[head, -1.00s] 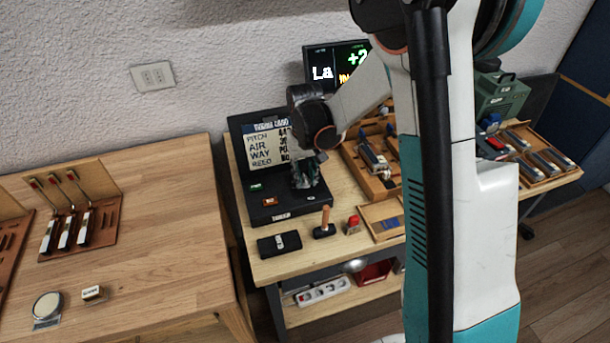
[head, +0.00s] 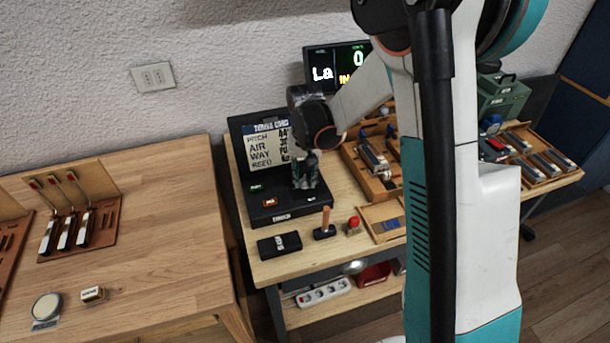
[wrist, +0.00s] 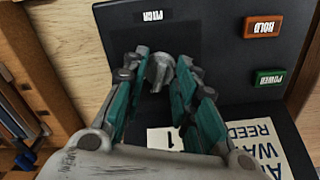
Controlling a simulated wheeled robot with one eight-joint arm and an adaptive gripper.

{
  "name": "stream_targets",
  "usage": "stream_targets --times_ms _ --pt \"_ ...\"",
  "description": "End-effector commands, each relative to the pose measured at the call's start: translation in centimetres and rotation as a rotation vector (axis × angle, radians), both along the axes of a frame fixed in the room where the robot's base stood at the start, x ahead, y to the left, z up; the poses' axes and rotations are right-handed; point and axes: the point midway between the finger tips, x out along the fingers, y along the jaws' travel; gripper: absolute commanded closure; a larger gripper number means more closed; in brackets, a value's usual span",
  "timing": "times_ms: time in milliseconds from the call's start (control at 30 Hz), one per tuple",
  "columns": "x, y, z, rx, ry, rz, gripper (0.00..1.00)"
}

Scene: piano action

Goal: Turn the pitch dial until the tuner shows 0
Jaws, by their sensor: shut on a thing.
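The tuner screen (head: 338,66) stands at the back of the bench; it reads "La" with a green 0, and its right edge is hidden by my arm. The pitch dial (wrist: 160,70) is a grey knob on the black console (head: 262,210), near the "PITCH" label (wrist: 153,15). My gripper (wrist: 162,82) is shut on the dial from above, one finger on each side. In the head view my gripper (head: 306,184) hides the dial.
An orange HOLD button (wrist: 262,27) and a green POWER button (wrist: 269,78) sit on the console. A small mallet (head: 325,224), a black box (head: 279,245) and a red-topped item (head: 353,225) stand in front. A wooden tray (head: 362,175) is close on the right.

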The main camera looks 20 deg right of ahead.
Motion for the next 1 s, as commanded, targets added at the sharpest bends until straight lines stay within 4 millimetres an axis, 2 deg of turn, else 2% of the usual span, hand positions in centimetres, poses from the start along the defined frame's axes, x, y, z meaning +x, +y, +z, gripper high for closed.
stream_targets --times_ms 67,100,167,500,633,767,1000 --pt "0.0 0.0 0.0 0.0 0.001 0.0 0.97" --pt "0.0 0.0 0.0 0.0 0.001 0.001 0.67" --pt "0.0 0.0 0.0 0.0 0.001 0.001 0.53" --pt "0.0 0.0 0.0 0.0 0.0 0.001 0.52" --pt "0.0 0.0 0.9 0.0 0.0 0.001 0.52" --pt "0.0 0.0 3.0 0.0 0.0 0.001 0.52" --pt "0.0 0.0 7.9 0.0 0.001 0.001 0.52"
